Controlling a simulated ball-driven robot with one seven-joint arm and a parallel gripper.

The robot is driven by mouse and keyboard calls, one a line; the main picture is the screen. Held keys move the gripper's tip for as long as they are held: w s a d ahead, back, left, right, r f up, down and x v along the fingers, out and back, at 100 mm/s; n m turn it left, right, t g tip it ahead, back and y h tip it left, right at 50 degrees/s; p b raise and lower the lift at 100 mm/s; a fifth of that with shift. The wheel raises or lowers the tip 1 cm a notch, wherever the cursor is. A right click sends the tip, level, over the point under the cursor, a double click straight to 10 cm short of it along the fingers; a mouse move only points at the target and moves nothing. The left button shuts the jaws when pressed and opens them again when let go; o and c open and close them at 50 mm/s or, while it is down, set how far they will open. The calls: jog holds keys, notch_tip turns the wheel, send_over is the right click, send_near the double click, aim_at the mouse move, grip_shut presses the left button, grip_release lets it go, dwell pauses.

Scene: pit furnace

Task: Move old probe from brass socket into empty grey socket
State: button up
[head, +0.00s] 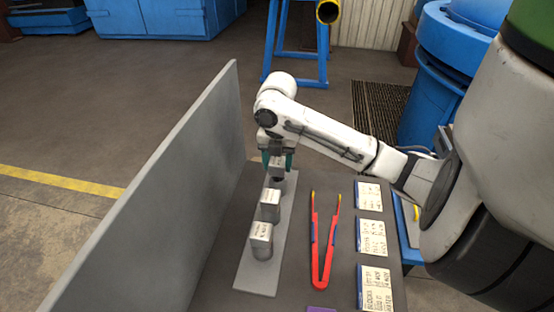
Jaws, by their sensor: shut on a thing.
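My gripper (278,160) points down over the far end of a long grey plate (257,280). Its teal fingers are shut on a small grey labelled piece (278,171), which I take to be the old probe; its lower part is small and dark, and I cannot tell whether it is seated or lifted. Two similar grey pieces with pale labels stand upright on the plate, a middle one (270,205) and a near one (261,240). I cannot make out a brass colour or an open socket; the labels are too small to read.
A tall grey panel (150,215) stands close along the left of the plate. Red tongs (325,245) lie on the dark table to the right, beside several printed cards (371,235). A purple item (320,309) shows at the bottom edge. Blue stand legs (322,55) rise behind.

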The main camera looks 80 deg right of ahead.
jog(key=shift+f+b, duration=0.3)
jog(key=shift+f, duration=0.45)
jog(key=shift+f+b, duration=0.5)
jog(key=shift+b, duration=0.1)
dwell(1.1)
jog(key=o, duration=0.9)
jog(key=shift+c, duration=0.2)
jog(key=shift+r, duration=0.1)
jog(key=shift+r+p, duration=4.2)
jog(key=shift+r, duration=1.2)
